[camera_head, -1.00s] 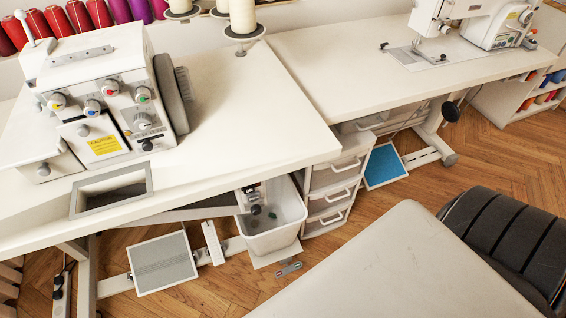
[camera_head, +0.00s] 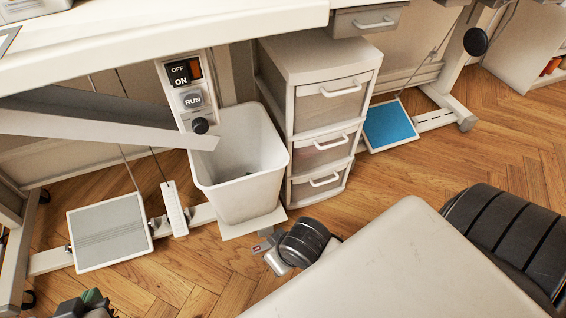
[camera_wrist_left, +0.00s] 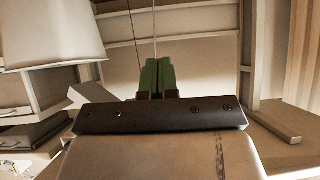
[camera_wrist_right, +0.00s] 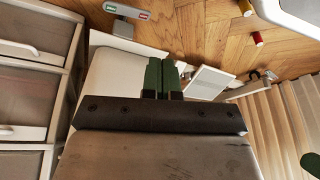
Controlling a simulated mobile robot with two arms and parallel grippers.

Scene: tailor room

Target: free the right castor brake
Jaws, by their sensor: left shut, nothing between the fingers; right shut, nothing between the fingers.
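A small grey bar with a green mark and a red mark (camera_wrist_right: 126,11), which looks like the castor brake, lies low by the white platform at the top of the right wrist view. In the head view its red-marked part (camera_head: 256,247) shows just in front of the bin, partly covered by my right arm. My right gripper (camera_wrist_right: 163,78) is shut and empty, its green fingertips apart from the bar in the picture. My left gripper (camera_head: 93,304) is shut and empty at the head view's lower left; its green fingers show in the left wrist view (camera_wrist_left: 158,76).
A white bin (camera_head: 272,158) stands on a platform (camera_head: 253,223) beside a drawer unit (camera_head: 318,80). A grey pedal (camera_head: 110,232), a narrow pedal (camera_head: 174,210) and a switch box (camera_head: 190,92) are left of it. Two spools (camera_wrist_right: 257,38) lie on the floor.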

